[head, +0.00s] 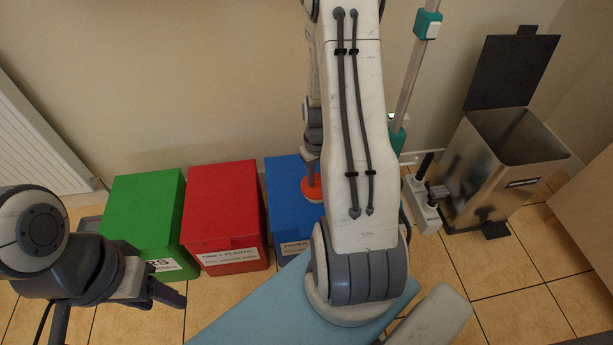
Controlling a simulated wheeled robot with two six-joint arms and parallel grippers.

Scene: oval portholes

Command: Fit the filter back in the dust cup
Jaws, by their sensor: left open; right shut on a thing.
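My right arm (352,130) rises through the middle of the view and hides much behind it. Its gripper (312,165) hangs just left of the arm link, shut on an orange-red round piece (312,188), which may be the filter. The arm covers part of that piece. It appears in front of the blue bin. My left gripper (165,291) is open at the lower left, in front of the green and red bins, with nothing seen in it. I cannot make out a dust cup. A grey pole with teal parts (428,24) stands against the wall, partly behind my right arm.
Green (145,205), red (222,205) and blue (285,180) bins line the wall. A metal bin (492,185) with its lid up stands at right, beside a white power strip (422,208) with plugs. A pale blue surface (265,315) lies below. Tiled floor is clear at lower right.

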